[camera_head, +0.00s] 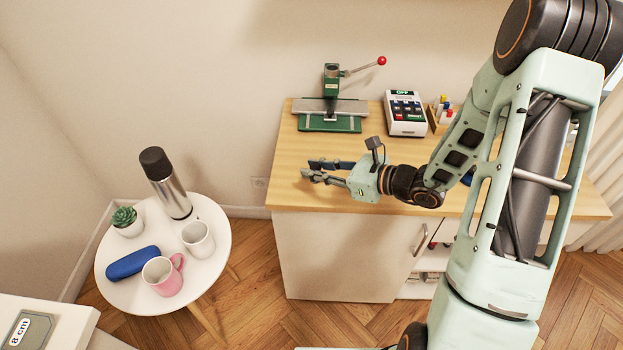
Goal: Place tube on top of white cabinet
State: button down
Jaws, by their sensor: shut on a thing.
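My gripper (312,168) is over the left part of the wooden top of a white-fronted cabinet (345,245), pointing left. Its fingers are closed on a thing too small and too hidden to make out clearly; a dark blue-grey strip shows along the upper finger. I cannot tell its height above the wood. No tube shows plainly elsewhere. A white cabinet-like surface (72,318) shows at the lower left corner, cut off by the frame, with a grey block marked "8 cm" (30,330) on it.
A round white table (205,260) at left holds a flask (170,190), plant (127,220), blue case (133,263) and two mugs.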

aim_at(311, 189)
jog(key=shift+w+a+f, duration=0.25)
jog(key=shift+a+f, duration=0.05)
jog(key=shift+f, duration=0.15)
jog(key=shift+w+a+f, duration=0.2)
jog(key=shift+a+f, duration=0.05)
jog(key=shift+f, duration=1.65)
jog(key=shift+f+b, duration=0.2)
jog(key=shift+b, duration=0.2)
jog(key=c, duration=1.8)
grip_release()
jog(key=shift+o, duration=0.2)
jog(key=shift+r, duration=0.1)
